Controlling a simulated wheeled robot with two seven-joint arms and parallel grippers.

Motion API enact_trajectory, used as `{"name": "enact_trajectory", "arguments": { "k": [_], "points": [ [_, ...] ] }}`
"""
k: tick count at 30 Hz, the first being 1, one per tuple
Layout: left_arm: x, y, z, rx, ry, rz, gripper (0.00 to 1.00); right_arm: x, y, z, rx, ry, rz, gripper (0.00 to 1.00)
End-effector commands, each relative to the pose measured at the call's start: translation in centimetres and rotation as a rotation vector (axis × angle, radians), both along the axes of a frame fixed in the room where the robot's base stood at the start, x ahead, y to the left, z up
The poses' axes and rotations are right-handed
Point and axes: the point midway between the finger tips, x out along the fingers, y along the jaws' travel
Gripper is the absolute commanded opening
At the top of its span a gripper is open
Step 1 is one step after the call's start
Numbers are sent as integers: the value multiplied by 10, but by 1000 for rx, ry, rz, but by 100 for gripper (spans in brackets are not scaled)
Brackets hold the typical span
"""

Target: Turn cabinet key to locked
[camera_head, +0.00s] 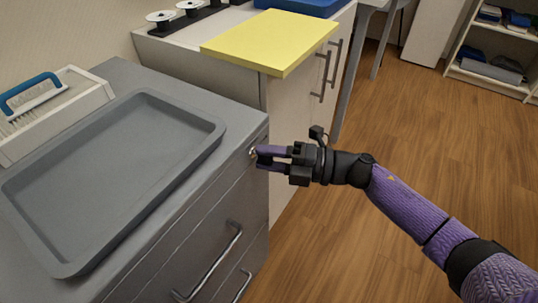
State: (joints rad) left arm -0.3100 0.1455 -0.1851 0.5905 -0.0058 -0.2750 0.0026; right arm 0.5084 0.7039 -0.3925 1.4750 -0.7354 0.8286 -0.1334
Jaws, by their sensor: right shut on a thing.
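The grey cabinet (236,189) stands at the left, with drawers on its front. A small key (253,152) sits at the upper right of that front, near the top edge. My right gripper (262,157) comes in from the right and is shut on the key. The fingers hide most of the key, so I cannot tell its turn angle. My left gripper is not in view.
A grey tray (120,165) lies on the cabinet top, beside a white box (88,101) with a blue-handled brush (35,99). Drawer handles (215,262) stick out below. A yellow board (270,40) overhangs the white cabinet behind. The wooden floor at right is clear.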

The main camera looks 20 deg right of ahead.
Motion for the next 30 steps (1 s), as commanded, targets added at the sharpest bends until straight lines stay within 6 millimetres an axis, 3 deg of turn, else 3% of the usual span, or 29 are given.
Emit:
{"name": "enact_trajectory", "arguments": {
  "k": [8,9,14,23,30],
  "points": [
    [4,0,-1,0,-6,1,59,-1,0,-2,-4,1,1,0],
    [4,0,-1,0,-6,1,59,-1,0,-2,-4,2,2,45],
    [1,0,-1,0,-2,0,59,0,0,-1,-3,1,1,78],
    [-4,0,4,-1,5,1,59,-4,-7,0,-3,3,-2,78],
    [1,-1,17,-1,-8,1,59,-33,-59,0,-5,4,-2,78]
  ]
}}
